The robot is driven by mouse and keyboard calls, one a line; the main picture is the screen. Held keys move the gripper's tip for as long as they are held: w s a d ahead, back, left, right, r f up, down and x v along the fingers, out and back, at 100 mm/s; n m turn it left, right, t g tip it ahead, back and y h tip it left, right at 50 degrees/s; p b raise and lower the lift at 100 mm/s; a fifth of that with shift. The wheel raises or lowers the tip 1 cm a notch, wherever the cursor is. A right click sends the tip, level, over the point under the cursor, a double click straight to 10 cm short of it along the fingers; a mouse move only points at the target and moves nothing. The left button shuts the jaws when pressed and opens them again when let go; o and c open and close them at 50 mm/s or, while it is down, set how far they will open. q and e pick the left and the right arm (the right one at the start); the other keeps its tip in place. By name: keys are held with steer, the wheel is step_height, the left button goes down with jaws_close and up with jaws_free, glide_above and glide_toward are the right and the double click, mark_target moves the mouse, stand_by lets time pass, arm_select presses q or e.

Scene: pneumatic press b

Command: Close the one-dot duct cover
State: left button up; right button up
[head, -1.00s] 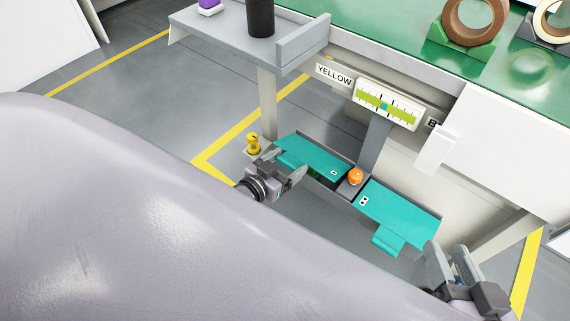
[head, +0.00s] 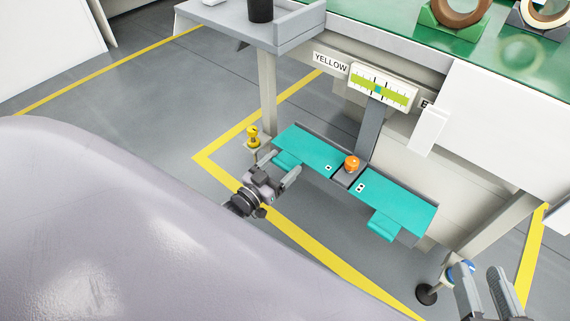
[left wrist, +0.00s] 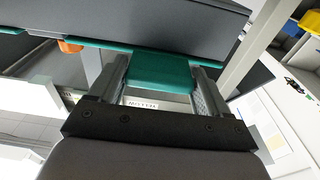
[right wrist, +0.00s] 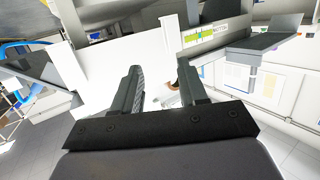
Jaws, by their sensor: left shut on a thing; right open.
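The teal one-dot duct cover (head: 306,147) lies flat on the left half of the duct, about level with the teal two-dot cover (head: 401,206) on the right. No open gap shows at its front edge. Its teal handle tab (head: 286,160) sticks out at the front left. My left gripper (head: 283,173) is shut on this tab; in the left wrist view the tab (left wrist: 161,70) sits between the two fingers. My right gripper (head: 483,284) is open and empty at the lower right, apart from the duct. The duct's inside is hidden.
An orange knob (head: 352,163) sits between the covers. A yellow knob (head: 253,136) stands just left of the one-dot cover. A gauge (head: 382,88) rises behind. A grey shelf (head: 300,38) and bench legs flank the duct.

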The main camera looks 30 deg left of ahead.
arm_select(q)
steer(key=shift+w, duration=0.25)
steer(key=o, duration=1.4)
steer(key=shift+r, duration=0.2)
steer(key=shift+o, duration=0.2)
steer(key=shift+s+a+f, duration=0.1)
steer(key=shift+s, duration=0.05)
steer(key=s, duration=0.2)
steer(key=s+p, duration=0.1)
steer(key=s, duration=0.1)
steer(key=s+p, duration=0.1)
steer(key=s, duration=0.1)
steer(key=shift+a+f, duration=0.3)
steer(key=shift+a, duration=0.1)
steer(key=shift+s+a, duration=0.1)
steer(key=shift+s, duration=0.25)
arm_select(e)
steer(key=shift+w+a+f+m+g, duration=0.1)
steer(key=shift+w+a+m+g, duration=0.2)
steer(key=shift+a+m+g, duration=0.25)
steer(key=shift+a+f, duration=0.1)
